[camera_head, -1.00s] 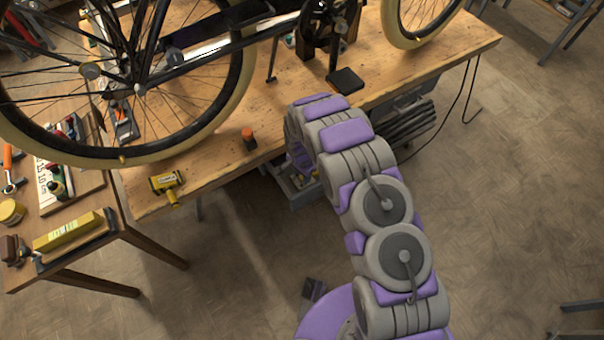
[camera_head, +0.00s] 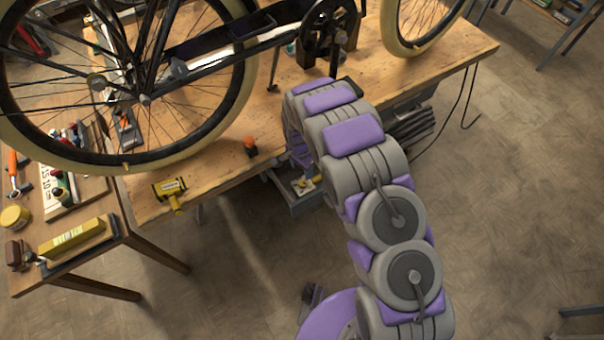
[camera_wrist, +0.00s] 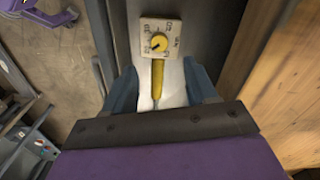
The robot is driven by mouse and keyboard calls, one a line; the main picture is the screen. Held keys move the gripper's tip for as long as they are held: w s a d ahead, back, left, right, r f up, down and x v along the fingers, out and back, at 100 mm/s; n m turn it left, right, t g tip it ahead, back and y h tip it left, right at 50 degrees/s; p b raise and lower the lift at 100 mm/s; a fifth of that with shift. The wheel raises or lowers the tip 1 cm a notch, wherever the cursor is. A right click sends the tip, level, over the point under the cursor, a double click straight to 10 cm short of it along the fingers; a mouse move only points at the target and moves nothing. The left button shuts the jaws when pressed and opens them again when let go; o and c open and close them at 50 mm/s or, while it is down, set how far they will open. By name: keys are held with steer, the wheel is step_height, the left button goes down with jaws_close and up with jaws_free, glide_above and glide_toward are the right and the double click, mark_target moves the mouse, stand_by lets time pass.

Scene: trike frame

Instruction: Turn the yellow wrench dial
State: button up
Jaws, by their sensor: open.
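In the wrist view the yellow wrench dial (camera_wrist: 157,62) has a round yellow knob on a pale square plate with number marks. A yellow handle runs from the knob down toward my gripper. My gripper (camera_wrist: 163,82) is open, with one blue-grey finger on each side of the handle. I cannot tell whether either finger touches it. In the head view my arm hides the gripper. A small yellow part on a grey fixture (camera_head: 305,185) under the bench edge shows just left of my arm; it may be the dial.
The wooden workbench (camera_head: 225,170) holds a bicycle (camera_head: 145,98), an orange-capped item (camera_head: 250,146) and a yellow tool (camera_head: 170,190) at its front edge. A side table (camera_head: 120,225) stands at left. In the wrist view, wood (camera_wrist: 270,75) lies close at right.

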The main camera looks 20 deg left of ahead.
step_height(320, 180, up, 8)
steer(key=p, duration=0.1)
steer(key=shift+a, duration=0.15)
stand_by(0.4)
steer(key=s+d+r+n, duration=0.1)
steer(key=s+d+r, duration=0.3)
steer(key=d+r, duration=0.7)
steer(key=s+d+r+n, duration=0.1)
steer(key=s+d+r, duration=0.3)
steer(key=d+r, duration=0.65)
steer(key=s+d+r+n, duration=0.1)
steer(key=s+d+r, duration=0.2)
steer(key=s, duration=0.5)
steer(key=s+d+r+n+g, duration=0.1)
steer(key=s+d+r, duration=0.1)
steer(key=s, duration=0.7)
steer(key=s+d+r+n, duration=0.1)
steer(key=s+d+r, duration=0.2)
steer(key=s+d, duration=0.2)
steer(key=s, duration=0.3)
steer(key=shift+s+r+n+g, duration=0.2)
steer(key=shift+r+n+g, duration=0.1)
steer(key=shift+g, duration=0.1)
